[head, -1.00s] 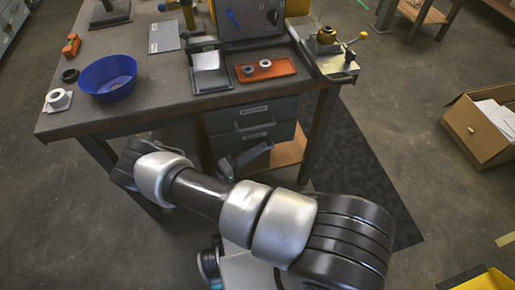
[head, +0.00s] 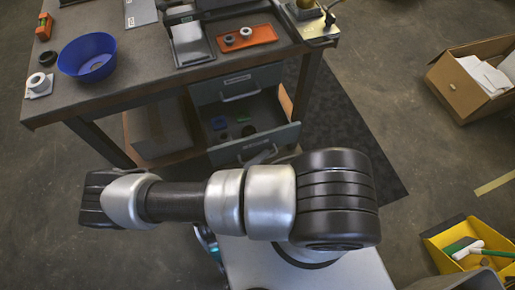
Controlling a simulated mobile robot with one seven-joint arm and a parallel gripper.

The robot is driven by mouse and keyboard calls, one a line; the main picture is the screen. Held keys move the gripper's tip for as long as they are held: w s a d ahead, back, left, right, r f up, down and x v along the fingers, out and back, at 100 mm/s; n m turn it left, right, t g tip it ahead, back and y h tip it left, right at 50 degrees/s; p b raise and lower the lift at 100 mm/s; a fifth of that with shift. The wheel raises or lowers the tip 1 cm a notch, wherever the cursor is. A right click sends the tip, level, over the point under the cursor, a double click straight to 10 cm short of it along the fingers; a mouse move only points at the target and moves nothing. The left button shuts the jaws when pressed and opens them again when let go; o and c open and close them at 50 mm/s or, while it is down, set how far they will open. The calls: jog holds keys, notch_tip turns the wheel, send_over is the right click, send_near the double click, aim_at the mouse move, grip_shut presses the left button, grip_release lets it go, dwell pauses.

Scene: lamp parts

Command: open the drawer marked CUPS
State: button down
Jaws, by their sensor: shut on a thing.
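The bench has two grey drawers under its right part. The upper drawer (head: 213,92) is shut, with a handle and a label too small to read. The lower drawer (head: 285,138) is pulled out towards me. Its front also bears a label that I cannot read, so I cannot confirm the word CUPS. Inside lie a small blue thing (head: 218,123), a green thing (head: 243,119) and a dark round thing (head: 248,130). My gripper (head: 262,156) is at the lower drawer's front, shut on its handle; my arm hides most of it.
On the bench (head: 135,84) stand a blue bowl (head: 88,57), a white part with a ring (head: 38,84), a grey tray (head: 193,45) and an orange tray (head: 262,34). A cardboard box (head: 450,82) and a yellow bin (head: 440,238) stand on the floor at right.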

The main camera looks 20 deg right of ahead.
jog(key=shift+s+a, duration=0.1)
jog(key=c, duration=1.8)
grip_release()
jog(key=shift+c, duration=0.2)
jog(key=v, duration=1.7)
jog(key=shift+a+b, duration=0.2)
jog(key=shift+b, duration=0.2)
jog(key=shift+s, duration=0.15)
